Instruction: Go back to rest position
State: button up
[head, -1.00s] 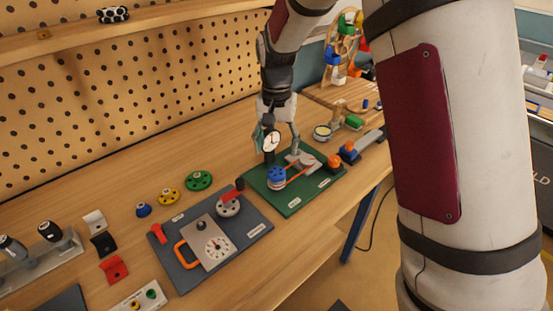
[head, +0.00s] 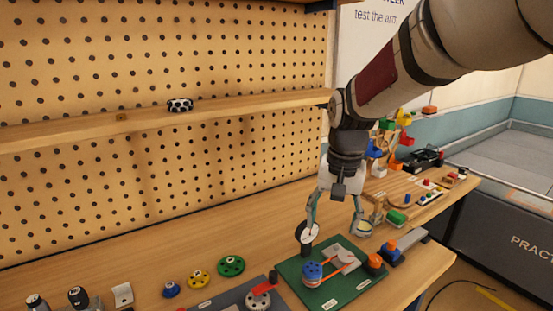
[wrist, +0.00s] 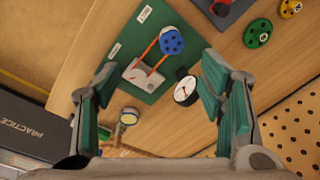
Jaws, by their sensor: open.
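My gripper (head: 334,212) is open and empty above the workbench, at the back edge of a green board (head: 325,295). In the wrist view my gripper (wrist: 160,95) has its teal-padded fingers wide apart. A white-faced gauge on a dark post (head: 308,234) stands behind the board, close to my left finger. In the wrist view the gauge (wrist: 186,91) lies between the fingers, with no visible grip on it.
A wooden shelf (head: 240,103) crosses the pegboard behind the bench, with a black-and-white ring (head: 180,106) on it. Green (head: 231,266), yellow (head: 199,279) and blue (head: 171,289) wheels lie left of the board. Coloured models stand at the right. The back of the bench is mostly clear.

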jog(key=s+d+r+n+t, duration=0.2)
jog(key=s+r, duration=0.1)
jog(key=s, duration=0.9)
jog(key=s+d+r+n+t, duration=0.2)
jog(key=s+d+r, duration=0.1)
jog(key=s, duration=0.9)
jog(key=shift+d+r, duration=0.2)
jog(key=shift+r, duration=0.15)
